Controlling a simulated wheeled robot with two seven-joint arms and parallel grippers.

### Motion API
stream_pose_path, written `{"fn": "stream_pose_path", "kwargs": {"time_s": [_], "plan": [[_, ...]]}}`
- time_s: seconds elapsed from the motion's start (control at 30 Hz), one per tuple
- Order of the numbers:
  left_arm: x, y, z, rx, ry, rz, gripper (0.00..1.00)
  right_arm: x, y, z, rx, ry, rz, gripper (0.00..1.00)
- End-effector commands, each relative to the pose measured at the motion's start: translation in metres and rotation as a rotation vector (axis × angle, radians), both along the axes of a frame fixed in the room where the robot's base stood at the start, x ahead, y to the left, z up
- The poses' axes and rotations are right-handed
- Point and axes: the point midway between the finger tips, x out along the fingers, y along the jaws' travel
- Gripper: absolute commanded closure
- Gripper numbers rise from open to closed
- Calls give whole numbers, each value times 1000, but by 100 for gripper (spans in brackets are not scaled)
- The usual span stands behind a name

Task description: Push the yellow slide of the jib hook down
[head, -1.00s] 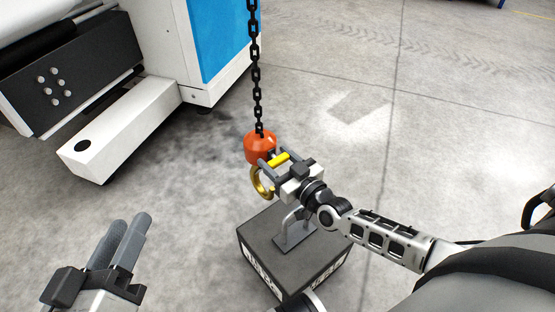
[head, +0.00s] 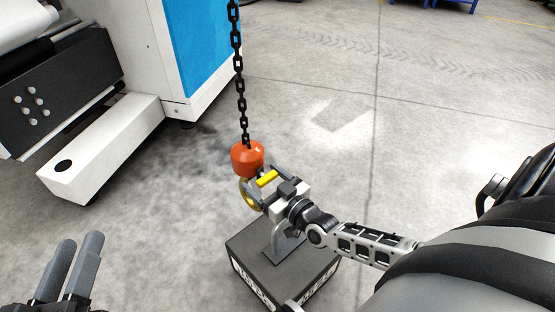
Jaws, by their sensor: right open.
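The jib hook hangs on a black chain (head: 239,85) in the head view. It has an orange-red block (head: 246,158) on top and a brass-coloured hook (head: 248,195) below. The yellow slide (head: 267,179) shows between the fingers of my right gripper (head: 261,180). My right gripper is open, with its fingers on either side of the yellow slide at the hook's right side. Whether they touch it I cannot tell. My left gripper (head: 72,268) is at the lower left, away from the hook, its two fingers close together.
A dark block with white lettering (head: 256,250) and a grey handle on top (head: 284,247) stands on the floor under the hook. A white and blue machine (head: 185,60) stands at the upper left. The concrete floor to the right is mostly clear.

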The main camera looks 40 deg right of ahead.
Motion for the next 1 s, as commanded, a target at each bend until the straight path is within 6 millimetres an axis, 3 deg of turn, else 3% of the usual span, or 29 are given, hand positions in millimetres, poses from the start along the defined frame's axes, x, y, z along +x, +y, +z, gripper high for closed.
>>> {"fn": "stream_pose_path", "kwargs": {"time_s": [0.07, 0.2, 0.6, 0.8, 1.0], "plan": [[-1, -1, 2, -8, 22, -6, 64, -8, -1, 1, -1, 4, 0, 24], [-12, -2, -15, -33, 165, -15, 64, -34, -4, 3, -2, 6, 1, 24], [-12, 3, -25, 114, 188, 13, 64, -127, -15, 2, -2, 6, -1, 24], [-12, 5, -26, 146, 188, 18, 64, -151, -18, 1, 0, 4, -1, 24], [-12, 5, -27, 157, 186, 20, 64, -156, -18, 0, -1, 2, 0, 24]]}}
